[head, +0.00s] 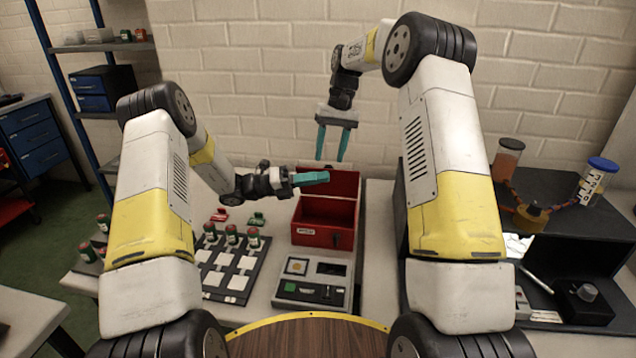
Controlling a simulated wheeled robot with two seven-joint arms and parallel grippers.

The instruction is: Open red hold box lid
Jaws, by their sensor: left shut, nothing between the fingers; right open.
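The red hold box (322,238) stands on the table in the middle, with a pale label on its front. Its lid (345,184) is raised upright at the back, and the red inside shows. My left gripper (322,177) comes in from the left, its teal fingers shut and empty, over the box's left side and in front of part of the lid. I cannot tell if it touches the lid. My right gripper (331,158) is open and empty, pointing down above and behind the box, its fingertips near the lid's top edge.
A control panel (312,291) sits in front of the box. A black shelf unit (575,240) stands at right.

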